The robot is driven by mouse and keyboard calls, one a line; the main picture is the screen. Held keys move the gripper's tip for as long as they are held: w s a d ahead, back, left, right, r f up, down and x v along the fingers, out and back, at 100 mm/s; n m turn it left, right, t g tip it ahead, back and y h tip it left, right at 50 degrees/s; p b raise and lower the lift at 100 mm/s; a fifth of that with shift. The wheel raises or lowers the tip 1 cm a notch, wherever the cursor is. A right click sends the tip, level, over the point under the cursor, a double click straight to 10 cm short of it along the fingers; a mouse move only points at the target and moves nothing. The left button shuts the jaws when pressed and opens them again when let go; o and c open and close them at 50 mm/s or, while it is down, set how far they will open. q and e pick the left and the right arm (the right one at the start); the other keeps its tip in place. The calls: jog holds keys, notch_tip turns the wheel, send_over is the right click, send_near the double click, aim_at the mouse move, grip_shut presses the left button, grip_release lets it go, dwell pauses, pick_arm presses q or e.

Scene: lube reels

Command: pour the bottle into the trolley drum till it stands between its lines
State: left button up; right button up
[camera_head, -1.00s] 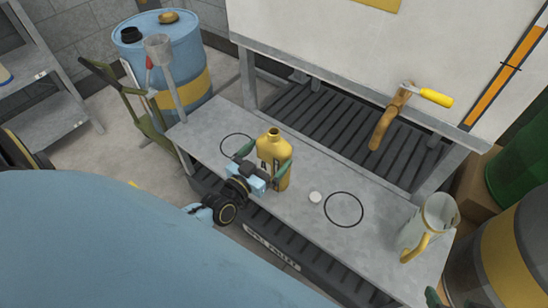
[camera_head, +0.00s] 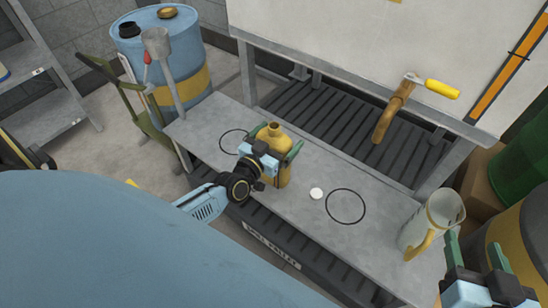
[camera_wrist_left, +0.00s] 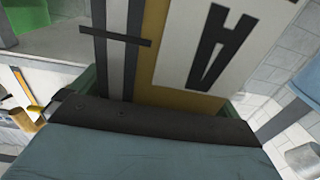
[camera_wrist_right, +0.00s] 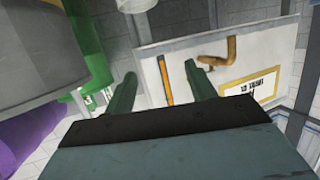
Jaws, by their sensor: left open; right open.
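The yellow bottle (camera_head: 275,175) stands upright and uncapped on the grey bench. My left gripper (camera_head: 275,143) is open, with its green fingers on either side of the bottle's upper body. The bottle's side, with a black-marked label and a striped strip, fills much of the left wrist view (camera_wrist_left: 175,60). The blue drum (camera_head: 172,60) with a yellow band stands at the back left, behind a green trolley (camera_head: 130,100) and a grey funnel (camera_head: 157,42). My right gripper (camera_head: 475,258) is open and empty at the lower right, beside the jug; its fingers also show in the right wrist view (camera_wrist_right: 160,95).
A clear jug with a yellow handle (camera_head: 432,222) stands at the bench's right end. A white disc (camera_head: 316,193) lies near a black ring (camera_head: 345,206). A brass tap (camera_head: 390,112) hangs over the slatted grate.

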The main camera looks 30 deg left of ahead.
pick_arm(q)
jog(key=c, duration=1.4)
jog(key=shift+r, duration=0.1)
